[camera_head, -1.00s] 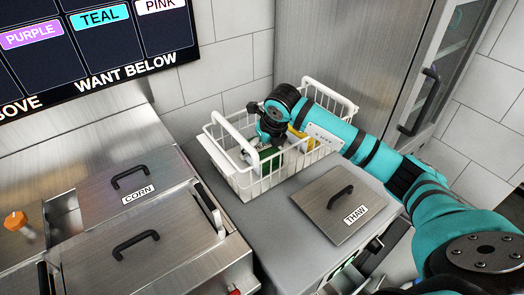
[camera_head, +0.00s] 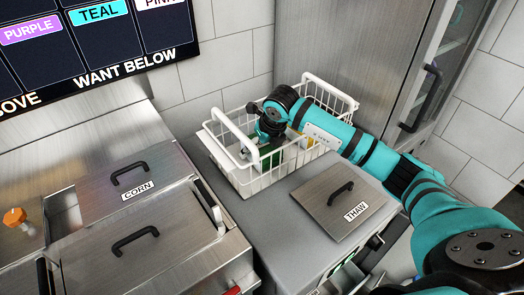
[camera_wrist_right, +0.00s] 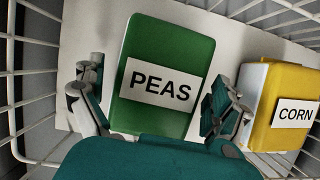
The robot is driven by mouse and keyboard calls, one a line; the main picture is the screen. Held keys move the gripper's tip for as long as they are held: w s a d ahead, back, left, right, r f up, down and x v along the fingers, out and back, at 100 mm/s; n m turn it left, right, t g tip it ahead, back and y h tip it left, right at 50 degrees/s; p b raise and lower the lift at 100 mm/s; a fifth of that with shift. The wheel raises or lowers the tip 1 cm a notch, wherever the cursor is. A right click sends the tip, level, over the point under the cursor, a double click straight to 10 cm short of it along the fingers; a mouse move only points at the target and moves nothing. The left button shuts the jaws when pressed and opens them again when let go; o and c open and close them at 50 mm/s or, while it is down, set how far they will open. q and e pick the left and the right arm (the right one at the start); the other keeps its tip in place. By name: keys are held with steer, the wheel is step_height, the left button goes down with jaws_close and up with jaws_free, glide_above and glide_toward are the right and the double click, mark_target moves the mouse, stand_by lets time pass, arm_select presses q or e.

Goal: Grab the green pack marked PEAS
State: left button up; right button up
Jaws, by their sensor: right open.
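The green pack marked PEAS (camera_wrist_right: 167,60) stands in the white wire basket (camera_head: 262,183). In the right wrist view its label faces me and it lies between the two fingers. In the head view only part of the green pack (camera_head: 268,158) shows under my right gripper (camera_head: 262,145). My right gripper also shows in the right wrist view (camera_wrist_right: 158,108). It is open, with one finger on each side of the pack's lower part; I cannot tell whether either finger touches it. My left gripper is not in view.
A yellow pack marked CORN (camera_wrist_right: 285,105) stands right of the green pack in the basket. The basket's wire walls and white handles surround the gripper. A THAW lid (camera_head: 343,200) lies in front, and a CORN lid (camera_head: 130,180) is at left.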

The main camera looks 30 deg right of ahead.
steer(key=shift+c, duration=0.4)
steer(key=c, duration=1.4)
steer(key=shift+r, duration=0.1)
steer(key=shift+w+r+p, duration=0.1)
steer(key=shift+r+p, duration=0.35)
step_height(320, 180, up, 10)
steer(key=shift+f+b, duration=0.2)
steer(key=shift+b, duration=0.75)
